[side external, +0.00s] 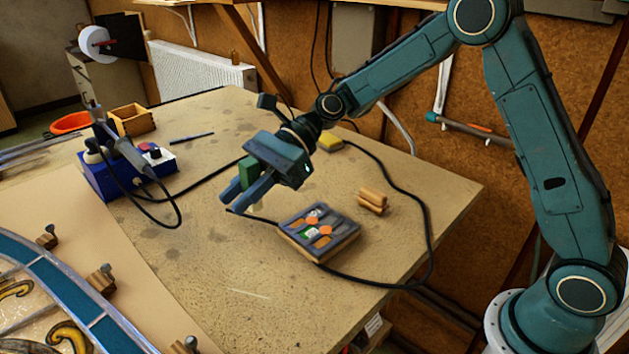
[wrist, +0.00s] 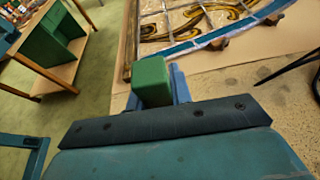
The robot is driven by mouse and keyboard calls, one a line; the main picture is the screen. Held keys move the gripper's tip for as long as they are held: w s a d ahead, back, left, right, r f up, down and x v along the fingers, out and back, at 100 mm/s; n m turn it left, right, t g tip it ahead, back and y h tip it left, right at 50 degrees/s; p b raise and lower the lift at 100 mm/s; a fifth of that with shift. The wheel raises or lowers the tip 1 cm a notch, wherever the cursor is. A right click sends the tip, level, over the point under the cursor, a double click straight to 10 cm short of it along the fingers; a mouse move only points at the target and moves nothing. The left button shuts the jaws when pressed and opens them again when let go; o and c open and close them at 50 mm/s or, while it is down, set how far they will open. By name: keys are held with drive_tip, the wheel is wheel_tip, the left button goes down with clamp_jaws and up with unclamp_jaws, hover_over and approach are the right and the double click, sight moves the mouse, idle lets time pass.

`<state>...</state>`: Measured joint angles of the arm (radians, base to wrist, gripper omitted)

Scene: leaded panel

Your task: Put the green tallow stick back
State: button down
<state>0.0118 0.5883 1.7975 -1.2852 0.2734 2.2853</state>
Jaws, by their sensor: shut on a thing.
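The green tallow stick (side external: 248,168) is a small green block between the fingers of my gripper (side external: 239,194), held above the workbench. In the wrist view the stick (wrist: 151,82) stands up in front of the blue fingers, its end towards the camera. My gripper is shut on it. A shallow grey tray (side external: 342,240) with a wooden base lies on the bench, below and to the right of my gripper. It holds orange pieces and a green-and-white piece. The lower part of the stick is hidden by the fingers.
A blue soldering station (side external: 120,178) stands left on the bench (side external: 235,290), its black cable looping around the tray. The leaded panel (side external: 62,285) lies front left. Bench in front of the tray is clear.

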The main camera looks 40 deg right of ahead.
wheel_tip(320, 180, down, 11)
idle(0.3)
drive_tip(key=shift+f, duration=2.15)
drive_tip(key=shift+f, duration=0.15)
drive_tip(key=c, duration=1.3)
unclamp_jaws()
drive_tip(key=shift+o, duration=0.2)
drive_tip(key=shift+r, duration=0.2)
drive_tip(key=v, duration=1.2)
